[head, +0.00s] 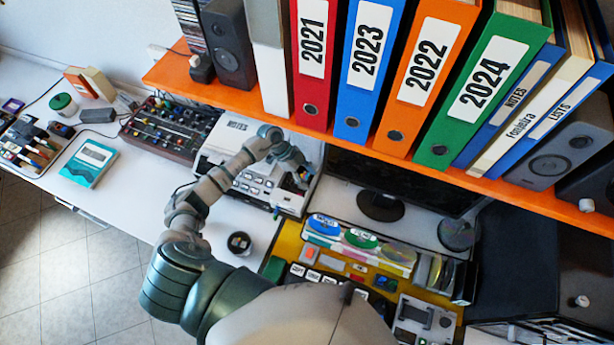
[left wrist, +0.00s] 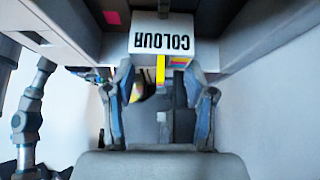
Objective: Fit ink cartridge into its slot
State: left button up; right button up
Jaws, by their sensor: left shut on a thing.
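The ink cartridge (left wrist: 162,38) is a pale block with an upside-down COLOUR label in the left wrist view. My left gripper (left wrist: 162,70) is shut on it, with one blue-grey finger at each side. The cartridge is between grey walls of the printer; I cannot tell how deep it sits or whether it touches the slot. In the head view my left gripper (head: 298,172) is at the right part of the white printer (head: 215,150), under the shelf. The cartridge and slot cannot be made out there. My right gripper is not in view.
An orange shelf (head: 240,100) with several binders runs above the printer. A dark monitor (head: 400,185) stands right of it and a mixer (head: 170,125) left of it. A yellow mat (head: 290,243) with discs and small items lies in front.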

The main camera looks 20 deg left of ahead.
pick_arm(q)
jog(key=o, duration=1.5)
jog(key=v, duration=1.2)
jog(key=shift+f, duration=0.1)
